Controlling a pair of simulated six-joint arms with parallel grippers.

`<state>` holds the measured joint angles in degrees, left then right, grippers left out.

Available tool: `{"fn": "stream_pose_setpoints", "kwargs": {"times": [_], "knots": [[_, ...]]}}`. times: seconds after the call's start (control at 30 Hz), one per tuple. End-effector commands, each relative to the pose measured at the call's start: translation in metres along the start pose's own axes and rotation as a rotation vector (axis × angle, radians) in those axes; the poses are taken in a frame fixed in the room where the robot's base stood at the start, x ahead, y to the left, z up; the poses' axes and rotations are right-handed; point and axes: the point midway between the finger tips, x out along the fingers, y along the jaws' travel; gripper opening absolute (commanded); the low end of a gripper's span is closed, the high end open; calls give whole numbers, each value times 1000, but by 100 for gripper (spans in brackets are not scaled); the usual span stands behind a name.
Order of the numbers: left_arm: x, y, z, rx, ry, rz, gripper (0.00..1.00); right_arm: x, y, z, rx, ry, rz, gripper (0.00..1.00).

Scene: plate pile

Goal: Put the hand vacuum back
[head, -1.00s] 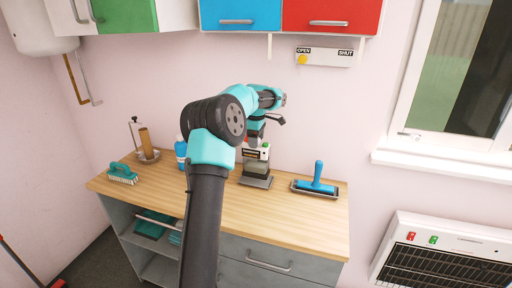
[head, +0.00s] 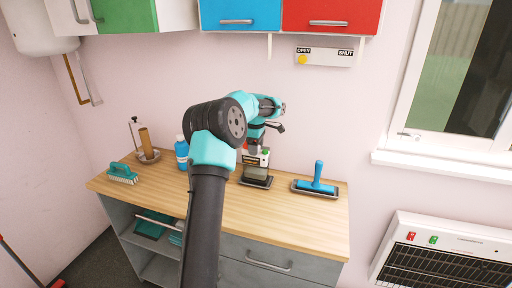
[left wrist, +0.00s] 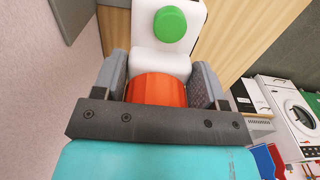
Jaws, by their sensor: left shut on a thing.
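The hand vacuum (head: 256,161) is upright at the back of the wooden counter, with a white body, a dark lower part and a green button. In the left wrist view its white body (left wrist: 160,62), round green button and orange grip show. My left gripper (left wrist: 158,85) is shut on the orange grip, one finger on each side. It is above the vacuum in the head view (head: 256,142). A dark flat base (head: 256,183) lies under the vacuum; I cannot tell whether the two touch. My right gripper is not in view.
A blue squeegee-like tool (head: 317,183) lies on a dark tray to the right. A blue bottle (head: 182,153), a roll holder (head: 146,146) and a teal brush (head: 123,174) stand to the left. The counter front (head: 270,220) is clear.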

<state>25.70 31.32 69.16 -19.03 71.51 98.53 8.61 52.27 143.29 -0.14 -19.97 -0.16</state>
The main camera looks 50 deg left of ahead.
Motion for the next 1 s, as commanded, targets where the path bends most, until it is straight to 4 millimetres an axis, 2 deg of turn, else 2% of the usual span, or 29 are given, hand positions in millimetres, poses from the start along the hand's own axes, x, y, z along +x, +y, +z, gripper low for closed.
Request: {"fn": "stream_pose_setpoints", "kwargs": {"times": [0.17, 0.2, 0.4, 0.47, 0.77, 1.0], "knots": [[1, 0, 0, 0, 0, 2, 0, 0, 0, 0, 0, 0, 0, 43], [3, 0, 0, 0, 0, -1, 68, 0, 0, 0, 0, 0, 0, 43], [3, 0, 0, 0, 0, 0, 87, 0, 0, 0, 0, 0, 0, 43], [3, 0, 0, 0, 0, 0, 91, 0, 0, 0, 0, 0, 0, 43], [0, 0, 0, 0, 0, 1, 91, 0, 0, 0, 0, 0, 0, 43], [-22, 1, 1, 0, -1, 4, 91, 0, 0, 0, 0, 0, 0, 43]]}}
